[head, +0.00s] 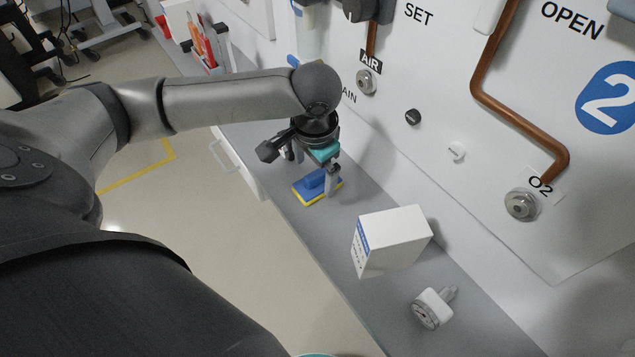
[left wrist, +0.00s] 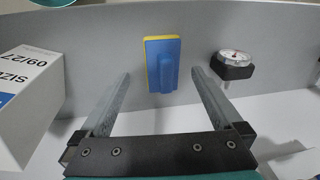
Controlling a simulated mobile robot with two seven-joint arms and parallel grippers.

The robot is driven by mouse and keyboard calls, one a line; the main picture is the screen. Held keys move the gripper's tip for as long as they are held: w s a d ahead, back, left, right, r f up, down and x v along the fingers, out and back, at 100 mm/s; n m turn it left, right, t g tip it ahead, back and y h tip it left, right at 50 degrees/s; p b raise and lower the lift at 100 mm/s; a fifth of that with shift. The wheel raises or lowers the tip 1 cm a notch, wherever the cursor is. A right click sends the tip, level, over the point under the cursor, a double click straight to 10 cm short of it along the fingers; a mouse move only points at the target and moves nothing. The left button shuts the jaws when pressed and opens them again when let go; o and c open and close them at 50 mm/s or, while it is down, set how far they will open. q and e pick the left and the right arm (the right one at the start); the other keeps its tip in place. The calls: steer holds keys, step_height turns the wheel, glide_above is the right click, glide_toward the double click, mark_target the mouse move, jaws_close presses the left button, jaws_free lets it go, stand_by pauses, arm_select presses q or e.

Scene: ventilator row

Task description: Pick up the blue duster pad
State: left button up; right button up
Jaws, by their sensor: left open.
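The blue duster pad (head: 316,187) has a yellow edge and a raised blue grip. It lies on the grey counter (head: 281,185), close to its front edge. My left gripper (head: 315,172) is above the pad with its fingers pointing down. In the left wrist view the pad (left wrist: 164,66) shows just beyond the fingertips, roughly midway between them. The left gripper (left wrist: 160,80) is open with nothing between its fingers, and no contact with the pad can be seen. My right gripper is not in either view.
A dark-based dial gauge (left wrist: 233,64) is beside the pad in the wrist view. The wall panel (head: 420,165) with fittings rises behind the counter.

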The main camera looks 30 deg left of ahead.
mark_target(319, 175)
arm_select(q)
steer(key=shift+w+f, duration=0.1)
steer(key=shift+f, duration=0.15)
steer(key=f, duration=0.1)
steer(key=w+f+b, duration=0.2)
steer(key=f, duration=0.1)
steer(key=shift+a, duration=0.1)
steer(key=shift+a+f, duration=0.1)
steer(key=shift+f, duration=0.3)
steer(key=shift+c, duration=1.4)
steer(key=c, duration=1)
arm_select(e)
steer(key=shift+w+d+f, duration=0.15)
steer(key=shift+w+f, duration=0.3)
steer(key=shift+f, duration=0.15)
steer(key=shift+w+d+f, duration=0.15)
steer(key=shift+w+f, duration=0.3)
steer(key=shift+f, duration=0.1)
